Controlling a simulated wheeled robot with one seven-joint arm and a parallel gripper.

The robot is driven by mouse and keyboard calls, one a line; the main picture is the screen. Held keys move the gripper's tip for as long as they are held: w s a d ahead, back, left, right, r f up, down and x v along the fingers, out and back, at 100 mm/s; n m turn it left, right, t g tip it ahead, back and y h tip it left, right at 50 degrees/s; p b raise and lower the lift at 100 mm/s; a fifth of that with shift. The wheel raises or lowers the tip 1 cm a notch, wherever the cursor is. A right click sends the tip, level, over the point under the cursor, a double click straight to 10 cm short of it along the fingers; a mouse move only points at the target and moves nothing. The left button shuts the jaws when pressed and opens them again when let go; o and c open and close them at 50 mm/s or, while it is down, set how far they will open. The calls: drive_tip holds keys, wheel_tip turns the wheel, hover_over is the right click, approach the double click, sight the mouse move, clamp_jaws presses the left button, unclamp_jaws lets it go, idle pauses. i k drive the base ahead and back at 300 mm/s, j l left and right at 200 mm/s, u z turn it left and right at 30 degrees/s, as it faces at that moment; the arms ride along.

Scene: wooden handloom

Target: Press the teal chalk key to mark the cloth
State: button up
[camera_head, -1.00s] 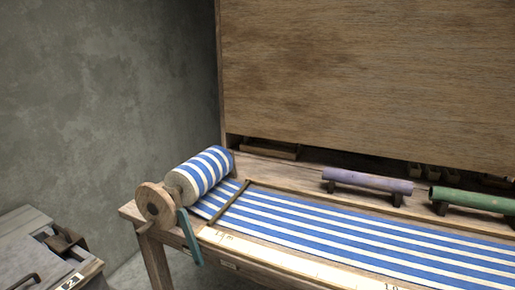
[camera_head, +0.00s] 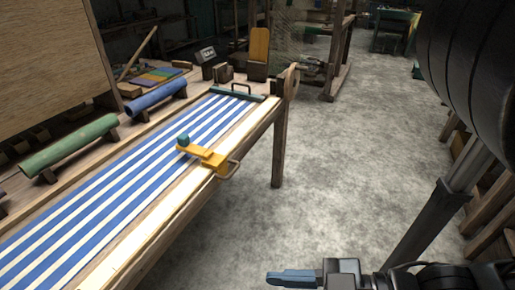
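A small teal key (camera_head: 183,140) sits on the left end of a yellow clamp arm (camera_head: 202,153), above the striped cloth. The clamp is fixed at the front edge of the loom table and has a metal loop on its right side. The blue and white striped cloth (camera_head: 120,200) lies flat along the table. My gripper (camera_head: 276,277) shows at the bottom edge, with blue-grey fingers pointing left. It is well to the right of and apart from the clamp. The fingers are seen side-on, so their opening is hidden.
A green roll (camera_head: 70,145) and a blue roll (camera_head: 157,98) rest on supports behind the cloth. A dark bar with a handle (camera_head: 238,93) crosses the cloth's far end. Open concrete floor (camera_head: 330,180) lies right of the table. Wooden frames stand at the far right.

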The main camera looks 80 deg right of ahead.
sight(182, 139)
drive_tip(key=z, duration=1.15)
drive_tip(key=k+j, duration=0.05)
